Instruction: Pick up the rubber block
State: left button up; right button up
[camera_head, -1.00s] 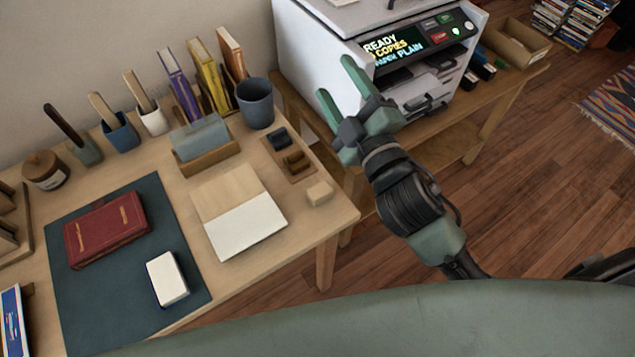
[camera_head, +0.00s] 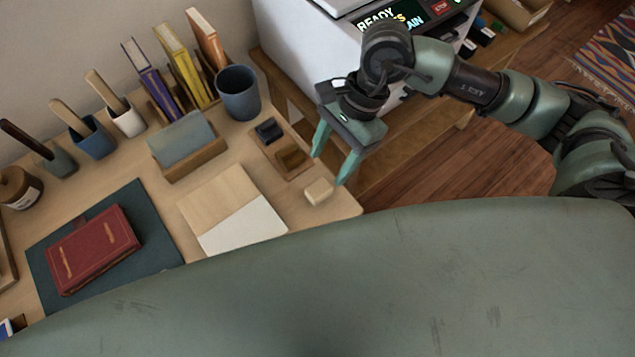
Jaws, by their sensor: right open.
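The rubber block, as I take it, is the small tan block (camera_head: 319,192) at the right front corner of the wooden desk (camera_head: 340,210). My right gripper (camera_head: 328,169) is open and points down just above and behind the block, with nothing between its fingers. Its right fingertip appears close to the block's upper right edge; I cannot tell whether they touch. My left gripper is not in view.
A wooden tray with stamps (camera_head: 291,160) sits close behind the block. A notepad (camera_head: 252,220), card holder (camera_head: 190,158), blue cup (camera_head: 238,95) and red book (camera_head: 93,249) are farther left. A printer (camera_head: 310,45) stands behind. My body covers the front.

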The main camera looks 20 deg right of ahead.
aim_at(319, 188)
jog(key=x, duration=0.2)
jog(key=p+x, duration=0.1)
jog(key=x, duration=0.2)
jog(key=shift+s+a+f, duration=0.15)
jog(key=shift+s+f, duration=0.1)
jog(key=shift+s, duration=0.2)
jog(key=shift+a+f, duration=0.15)
jog(key=shift+f, duration=0.3)
grip_shut()
